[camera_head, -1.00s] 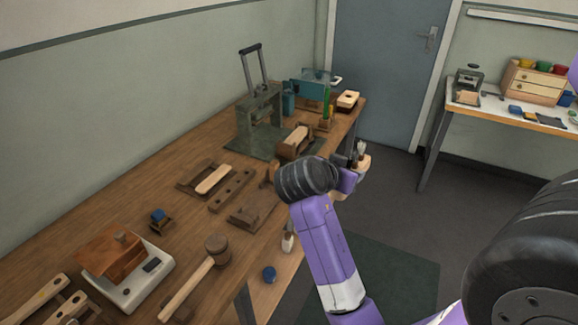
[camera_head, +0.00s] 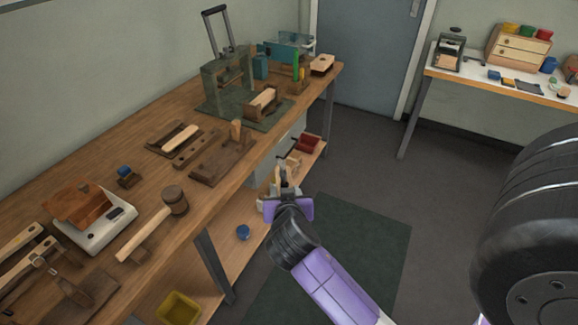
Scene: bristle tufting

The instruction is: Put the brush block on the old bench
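My gripper (camera_head: 284,184) is beside the front edge of the long wooden bench (camera_head: 105,155), with the lower shelf behind it. Its fingers point away from the camera and look small. A pale wooden piece shows at the fingertips, but I cannot tell whether it is held or lies on the shelf behind. I cannot single out the brush block for sure. Light wooden blocks lie on the bench: one (camera_head: 181,137) in a dark tray, one (camera_head: 262,101) in a fixture, and one (camera_head: 322,64) at the far end.
The lower shelf holds a red bin (camera_head: 306,144) and a blue tin (camera_head: 243,232). A white-topped table (camera_head: 470,76) is at right. The floor between is clear.

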